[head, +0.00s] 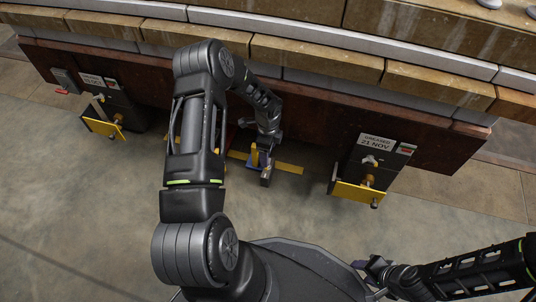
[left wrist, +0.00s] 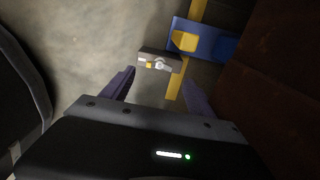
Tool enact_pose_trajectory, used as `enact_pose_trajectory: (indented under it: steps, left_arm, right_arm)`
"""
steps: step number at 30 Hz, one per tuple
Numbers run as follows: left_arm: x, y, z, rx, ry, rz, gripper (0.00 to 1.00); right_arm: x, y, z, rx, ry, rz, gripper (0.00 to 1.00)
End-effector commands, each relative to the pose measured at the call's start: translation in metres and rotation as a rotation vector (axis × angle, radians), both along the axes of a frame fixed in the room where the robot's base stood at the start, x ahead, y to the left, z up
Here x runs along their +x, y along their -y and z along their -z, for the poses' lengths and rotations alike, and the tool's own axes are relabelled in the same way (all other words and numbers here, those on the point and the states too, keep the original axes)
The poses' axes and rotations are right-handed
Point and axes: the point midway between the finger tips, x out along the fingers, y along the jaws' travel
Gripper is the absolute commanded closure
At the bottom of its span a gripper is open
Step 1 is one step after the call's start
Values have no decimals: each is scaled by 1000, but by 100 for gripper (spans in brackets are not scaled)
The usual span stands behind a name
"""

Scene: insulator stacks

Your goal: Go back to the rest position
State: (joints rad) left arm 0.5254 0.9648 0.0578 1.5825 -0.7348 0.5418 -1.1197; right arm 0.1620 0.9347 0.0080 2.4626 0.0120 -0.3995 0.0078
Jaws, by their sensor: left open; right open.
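My left gripper (head: 266,150) reaches down to the floor in front of the dark red beam, near the middle of the head view. In the left wrist view its two fingers (left wrist: 158,92) are apart with nothing between them. A small grey block (left wrist: 153,62) with a yellow spot and a pale round part lies just beyond the fingertips. A blue piece with a yellow block (left wrist: 186,41) is beyond it. My right gripper (head: 368,279) is low at the bottom right of the head view, open and empty, partly cut by my body.
A dark box with a yellow flap (head: 357,192) stands at right under a "21 NOV" label (head: 376,142). A similar box (head: 102,129) is at left. The stone-topped beam (head: 320,120) blocks the far side. The near floor is clear.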

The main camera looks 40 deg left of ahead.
Motion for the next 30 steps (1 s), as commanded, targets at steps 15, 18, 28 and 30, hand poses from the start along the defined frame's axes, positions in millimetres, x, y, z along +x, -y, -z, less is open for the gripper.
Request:
enact_pose_trajectory:
  steps: [15, 18, 28, 30]
  left_arm:
    - [0, 0, -11, 0, -1, 1, 31]
    - [0, 0, -11, 0, -1, 1, 31]
    - [16, 17, -8, -59, 83, -242, 31]
    - [10, 46, 0, -145, 110, -441, 31]
  right_arm:
    - [-1, 0, -4, -1, 0, -1, 56]
    - [-1, 0, -4, -1, 0, -1, 56]
    - [-1, 0, -4, -1, 0, -1, 56]
    - [-1, 0, -4, -1, 0, -1, 56]
